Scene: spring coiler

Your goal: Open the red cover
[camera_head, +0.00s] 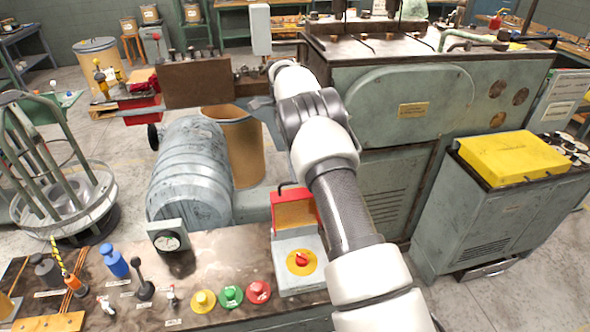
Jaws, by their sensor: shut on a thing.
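The red cover (295,210) stands raised at the back of a small grey box on the workbench. Its orange-brown inner face is turned toward me, and a dark bar shows at its top edge. In front of it, a red button (301,259) on a yellow disc is exposed. My arm reaches up from the lower right and passes just right of the cover, hiding part of its surroundings.
Yellow, green and red buttons (231,296) line the bench's front, left of the box. A gauge (167,240), a black lever (143,280) and a blue bottle (114,262) stand farther left. A large grey machine (405,110) and a yellow-topped cabinet (515,157) stand behind and right.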

